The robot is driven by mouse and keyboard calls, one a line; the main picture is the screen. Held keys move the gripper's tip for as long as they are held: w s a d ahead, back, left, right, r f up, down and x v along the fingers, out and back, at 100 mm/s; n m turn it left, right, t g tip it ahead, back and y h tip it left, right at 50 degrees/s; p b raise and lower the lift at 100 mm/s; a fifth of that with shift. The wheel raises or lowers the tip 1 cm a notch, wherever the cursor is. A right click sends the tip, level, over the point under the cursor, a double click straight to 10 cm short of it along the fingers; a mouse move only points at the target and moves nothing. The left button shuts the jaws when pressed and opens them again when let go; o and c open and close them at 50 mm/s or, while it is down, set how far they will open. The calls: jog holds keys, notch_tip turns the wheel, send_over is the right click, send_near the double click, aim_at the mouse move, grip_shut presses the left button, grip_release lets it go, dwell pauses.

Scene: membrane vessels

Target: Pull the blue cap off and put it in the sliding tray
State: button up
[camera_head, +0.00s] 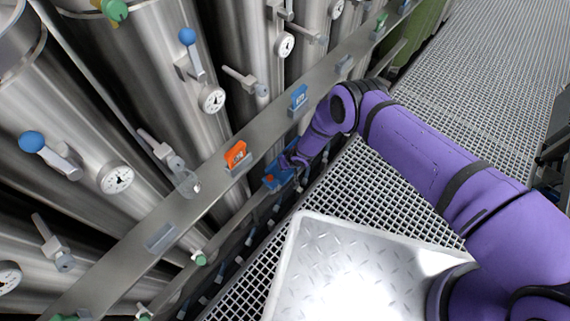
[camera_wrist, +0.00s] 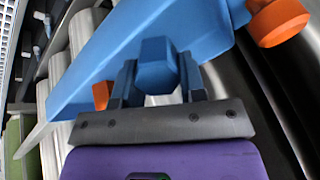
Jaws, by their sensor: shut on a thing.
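In the wrist view my gripper (camera_wrist: 157,82) is shut on a blue block-shaped knob (camera_wrist: 155,66), one finger on each side. The knob sits against a wide, slanting blue piece (camera_wrist: 110,48) with orange parts near it. In the head view my gripper (camera_head: 287,165) is at a blue piece (camera_head: 276,177) just below the metal rail; the grasp itself is too small to see there. I cannot tell whether this blue piece is the cap or still attached. A pale metal tray (camera_head: 284,262) with a diamond-plate floor is in front, apparently empty; I cannot tell whether it slides.
Steel vessels (camera_head: 95,75) with gauges and blue-ball valve handles (camera_head: 187,36) stand behind the metal rail (camera_head: 205,187). An orange tag (camera_head: 236,155) and a blue tag (camera_head: 299,98) stick up from the rail. Open grating floor (camera_head: 480,85) lies to the right.

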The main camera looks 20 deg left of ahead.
jog(key=o, duration=1.2)
jog(key=shift+c, duration=0.2)
jog(key=v, duration=1)
jog(key=shift+r, duration=0.35)
jog(key=shift+s+d, duration=0.1)
jog(key=shift+s, duration=0.05)
